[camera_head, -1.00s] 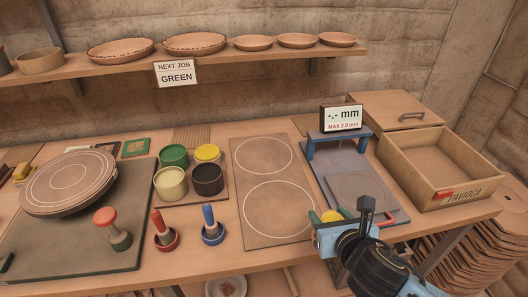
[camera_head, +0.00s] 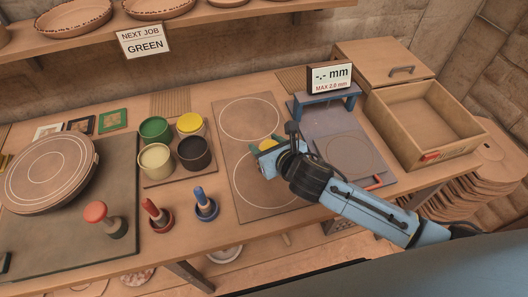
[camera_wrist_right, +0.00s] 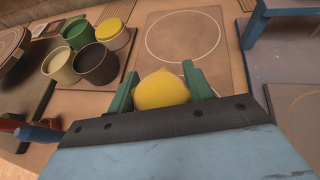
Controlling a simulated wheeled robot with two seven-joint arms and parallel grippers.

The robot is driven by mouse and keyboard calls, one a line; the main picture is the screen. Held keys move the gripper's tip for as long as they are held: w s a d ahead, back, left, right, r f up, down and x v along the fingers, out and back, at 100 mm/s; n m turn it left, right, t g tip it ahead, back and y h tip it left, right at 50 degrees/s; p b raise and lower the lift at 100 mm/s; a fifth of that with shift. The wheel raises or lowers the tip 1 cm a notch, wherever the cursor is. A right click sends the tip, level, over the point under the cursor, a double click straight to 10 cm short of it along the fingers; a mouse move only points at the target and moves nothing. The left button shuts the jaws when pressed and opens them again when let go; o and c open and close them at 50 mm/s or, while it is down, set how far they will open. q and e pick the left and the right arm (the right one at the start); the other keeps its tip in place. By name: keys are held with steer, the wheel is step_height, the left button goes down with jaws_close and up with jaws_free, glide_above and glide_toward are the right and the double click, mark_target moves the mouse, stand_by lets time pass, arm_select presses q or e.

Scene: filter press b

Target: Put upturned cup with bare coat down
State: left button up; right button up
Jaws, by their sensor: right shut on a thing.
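My right gripper (camera_head: 268,144) is shut on a yellow, round-topped thing, which I take to be the upturned cup (camera_wrist_right: 162,92). In the right wrist view the cup sits between the two green fingers (camera_wrist_right: 161,82), its smooth dome showing and its lower part hidden by the gripper. The gripper is over the brown board with two white circles (camera_head: 230,150), near the lower circle. I cannot tell whether the cup touches the board. My left gripper is not in view.
Left of the board stand green, yellow, cream and black pots (camera_head: 155,159) on a small board. Red and blue-handled tools (camera_head: 205,205) stand in front of them. The blue gauge stand (camera_head: 322,100), its display reading "-.- mm", and an open wooden drawer box (camera_head: 425,160) are to the right.

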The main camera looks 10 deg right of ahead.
step_height(320, 180, down, 3)
steer(key=shift+r, duration=0.1)
steer(key=shift+f+b, duration=0.6)
steer(key=shift+f, duration=1.05)
steer(key=shift+f, duration=0.1)
steer(key=o, duration=1)
steer(key=shift+s+d+r, duration=0.1)
steer(key=shift+s+r, duration=0.1)
steer(key=p+v, duration=0.1)
steer(key=v, duration=1)
steer(key=shift+s+r, duration=0.15)
steer(key=shift+s, duration=0.05)
